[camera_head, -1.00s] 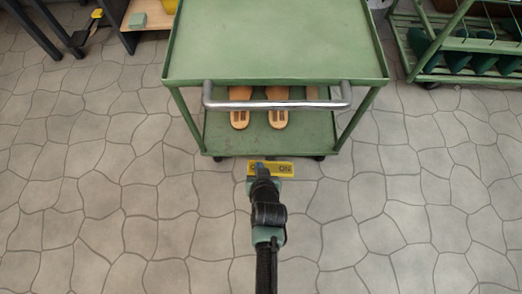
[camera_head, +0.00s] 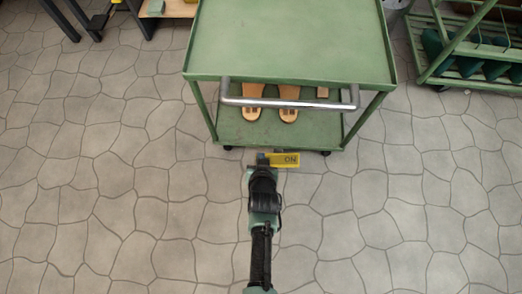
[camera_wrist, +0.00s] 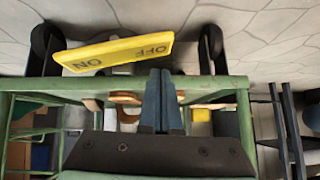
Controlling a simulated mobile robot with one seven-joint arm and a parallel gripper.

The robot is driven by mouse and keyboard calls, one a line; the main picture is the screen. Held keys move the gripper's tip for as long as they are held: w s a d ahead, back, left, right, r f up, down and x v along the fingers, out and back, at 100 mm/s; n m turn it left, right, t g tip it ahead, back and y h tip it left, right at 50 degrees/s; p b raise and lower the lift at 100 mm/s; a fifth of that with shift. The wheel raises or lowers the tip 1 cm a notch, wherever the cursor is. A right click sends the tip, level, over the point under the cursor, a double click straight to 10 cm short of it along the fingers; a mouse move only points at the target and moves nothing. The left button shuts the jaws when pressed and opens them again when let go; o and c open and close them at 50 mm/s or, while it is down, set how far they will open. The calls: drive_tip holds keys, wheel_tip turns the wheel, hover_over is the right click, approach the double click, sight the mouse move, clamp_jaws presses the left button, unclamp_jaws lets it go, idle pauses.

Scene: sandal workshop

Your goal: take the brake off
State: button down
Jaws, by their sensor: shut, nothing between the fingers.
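The green cart (camera_head: 290,50) stands ahead with a yellow brake pedal (camera_head: 287,160) low at its near edge. The pedal's ON end shows at the right in the head view, and my gripper hides its left end. In the wrist view the whole pedal (camera_wrist: 112,54) shows, with ON at left and OFF at right. My gripper (camera_head: 262,157) is shut and empty, at the pedal's OFF end.
A chrome handle bar (camera_head: 290,103) crosses the cart's near side, above the pedal. Sandals (camera_head: 289,100) lie on the cart's lower shelf. A green rack (camera_head: 470,55) stands at the right and a wooden bench (camera_head: 175,10) at the back left. The stone floor around the cart is clear.

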drive_tip(key=s+a+r+p, duration=0.2)
drive_tip(key=s+r+p, duration=0.5)
drive_tip(key=r, duration=0.1)
drive_tip(key=shift+r+p, duration=0.35)
